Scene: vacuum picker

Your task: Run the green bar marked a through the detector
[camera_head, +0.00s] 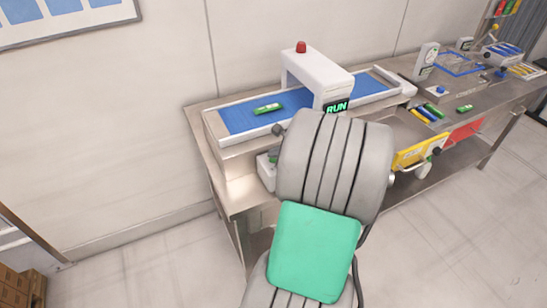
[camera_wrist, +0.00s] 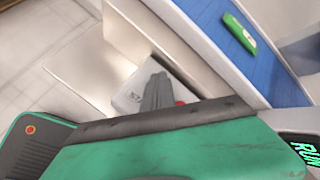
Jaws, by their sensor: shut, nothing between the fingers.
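A green bar (camera_head: 267,108) with a pale label lies on the blue conveyor belt (camera_head: 235,118), left of the white detector arch (camera_head: 318,72). The bar also shows on the belt in the wrist view (camera_wrist: 240,34). Its letter is too small to read. The arch carries a green RUN display (camera_head: 337,106) and a red lamp on top. My gripper (camera_wrist: 158,78) is shut and empty, its dark fingers over a pale control box (camera_wrist: 130,98) beside the belt. A red part of the box shows beside the fingers. Whether the fingers touch it is unclear. My arm hides the gripper in the head view.
The steel bench (camera_head: 202,125) runs along the wall. To the right lie another green bar (camera_head: 464,108), several coloured bars, a yellow-fronted tray (camera_head: 410,156) and a red bin (camera_head: 463,132). The floor in front is clear at lower right.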

